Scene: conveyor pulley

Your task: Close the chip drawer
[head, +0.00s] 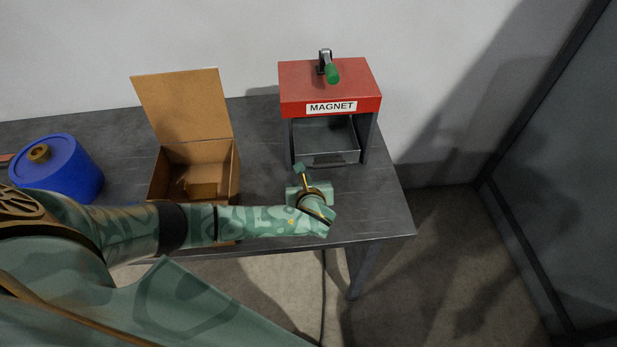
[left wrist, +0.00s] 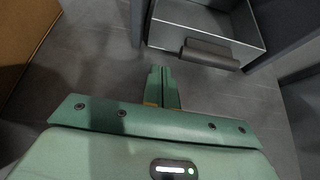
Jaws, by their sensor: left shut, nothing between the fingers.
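The chip drawer (head: 341,139) is a grey metal tray under a red box labelled MAGNET (head: 305,78). Its dark handle (head: 329,162) faces the front of the table. In the left wrist view the drawer (left wrist: 205,22) stands partly out, with its handle (left wrist: 210,54) at top right. My left gripper (head: 299,168) is just in front of the drawer and a little left of the handle. In the left wrist view its fingers (left wrist: 162,76) are together and empty, apart from the handle. My right gripper is not in view.
An open cardboard box (head: 217,160) stands left of the magnet unit. A blue canister (head: 62,165) stands farther left. A lever with a green grip (head: 332,73) sits on the red top. The dark table (head: 385,215) is clear at the right front.

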